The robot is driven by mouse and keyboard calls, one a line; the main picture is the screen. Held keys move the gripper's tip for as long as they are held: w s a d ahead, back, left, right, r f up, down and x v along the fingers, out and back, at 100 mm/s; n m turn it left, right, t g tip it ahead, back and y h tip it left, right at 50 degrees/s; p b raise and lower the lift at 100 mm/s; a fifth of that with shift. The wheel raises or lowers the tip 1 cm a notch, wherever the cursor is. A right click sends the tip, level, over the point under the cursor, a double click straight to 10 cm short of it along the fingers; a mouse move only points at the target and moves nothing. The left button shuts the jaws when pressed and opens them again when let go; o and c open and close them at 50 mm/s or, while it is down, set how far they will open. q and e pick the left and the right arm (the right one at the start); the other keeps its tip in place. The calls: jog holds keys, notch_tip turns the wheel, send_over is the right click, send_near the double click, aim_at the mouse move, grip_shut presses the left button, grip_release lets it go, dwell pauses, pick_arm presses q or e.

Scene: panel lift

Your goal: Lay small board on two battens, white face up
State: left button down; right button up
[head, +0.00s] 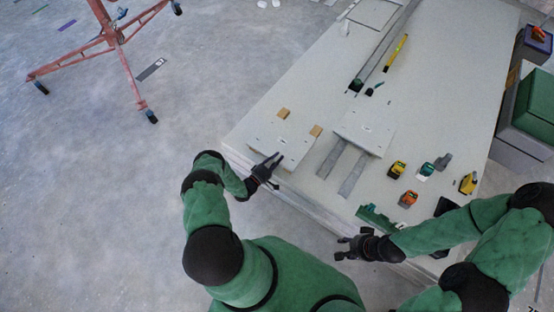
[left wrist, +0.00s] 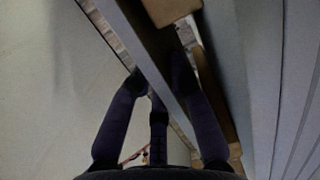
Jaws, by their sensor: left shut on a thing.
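A small pale board (head: 283,145) lies near the left front edge of the work surface, its light face up. Two tan wooden pieces, seemingly the battens, show at its far edge, the left one (head: 284,113) and the right one (head: 316,130). How far they run beneath it is hidden. My left gripper (head: 271,165) is shut on the board's near edge. In the left wrist view the board's edge (left wrist: 150,50) runs between the fingers, with a tan block (left wrist: 170,10) close by. My right gripper (head: 350,246) is open and empty off the front edge.
Another pale panel (head: 364,133) lies across two grey strips (head: 352,175). Several small tools, including a yellow one (head: 398,169), stand on the right. A yellow level (head: 396,52) lies farther back. A red stand (head: 112,40) is on the floor at left.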

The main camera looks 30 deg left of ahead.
pick_arm(q)
jog(key=shift+f, duration=0.35)
jog(key=c, duration=1.2)
grip_release()
jog(key=shift+f, duration=0.1)
jog(key=shift+o, duration=0.2)
